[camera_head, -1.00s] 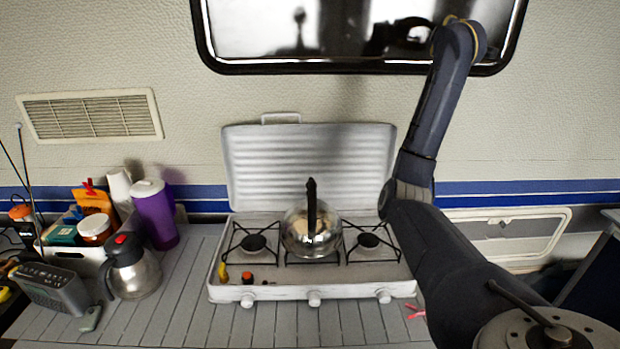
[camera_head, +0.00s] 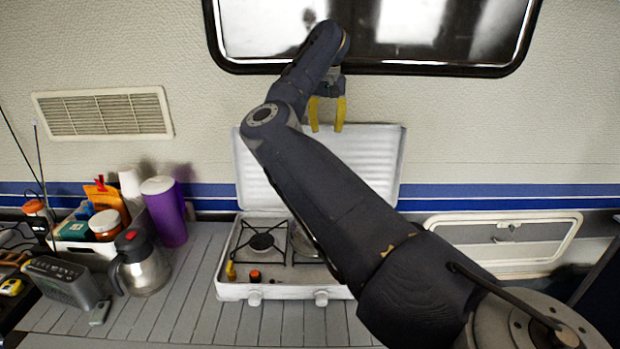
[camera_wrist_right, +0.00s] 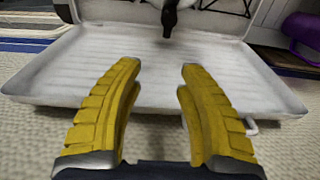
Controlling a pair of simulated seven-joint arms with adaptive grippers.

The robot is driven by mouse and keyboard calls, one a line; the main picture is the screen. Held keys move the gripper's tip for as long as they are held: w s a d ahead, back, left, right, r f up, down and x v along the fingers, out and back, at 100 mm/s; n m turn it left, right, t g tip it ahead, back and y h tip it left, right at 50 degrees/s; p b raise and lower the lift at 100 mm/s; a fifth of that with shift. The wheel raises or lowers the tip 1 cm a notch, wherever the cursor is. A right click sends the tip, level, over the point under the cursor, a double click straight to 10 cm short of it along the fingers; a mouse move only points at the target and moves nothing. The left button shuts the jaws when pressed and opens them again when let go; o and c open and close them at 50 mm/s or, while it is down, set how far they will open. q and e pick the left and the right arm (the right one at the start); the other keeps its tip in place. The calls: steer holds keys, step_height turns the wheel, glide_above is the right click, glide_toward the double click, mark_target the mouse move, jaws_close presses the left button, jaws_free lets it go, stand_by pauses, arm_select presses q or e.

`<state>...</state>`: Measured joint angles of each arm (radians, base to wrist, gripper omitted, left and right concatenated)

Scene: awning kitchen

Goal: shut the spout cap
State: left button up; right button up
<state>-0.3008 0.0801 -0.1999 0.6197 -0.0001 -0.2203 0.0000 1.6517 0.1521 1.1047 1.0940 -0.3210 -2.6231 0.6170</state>
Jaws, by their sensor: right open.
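The silver kettle (camera_head: 300,240) sits on the white camping stove (camera_head: 272,291). My right arm covers most of it in the head view, and its spout and spout cap cannot be made out. The kettle's black handle (camera_wrist_right: 170,16) shows at the top edge of the wrist view. My right gripper (camera_head: 327,122) has two yellow fingers, apart and empty, pointing down in front of the wall above the stove's raised lid (camera_head: 366,168). In the wrist view the open fingers (camera_wrist_right: 160,72) frame the ribbed lid. My left gripper is not in view.
A steel jug (camera_head: 146,272), a purple tumbler (camera_head: 167,212), a grey radio (camera_head: 62,283) and a box of jars stand left of the stove. A window (camera_head: 440,40) is behind my right wrist. The counter just left of the stove is clear.

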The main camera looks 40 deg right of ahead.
steer(key=f, duration=0.5)
steer(key=a+f, duration=0.1)
steer(key=f, duration=1.1)
steer(key=shift+w+a+f, duration=0.15)
steer(key=shift+w+a, duration=0.15)
steer(key=shift+w, duration=0.05)
jaws_close()
jaws_free()
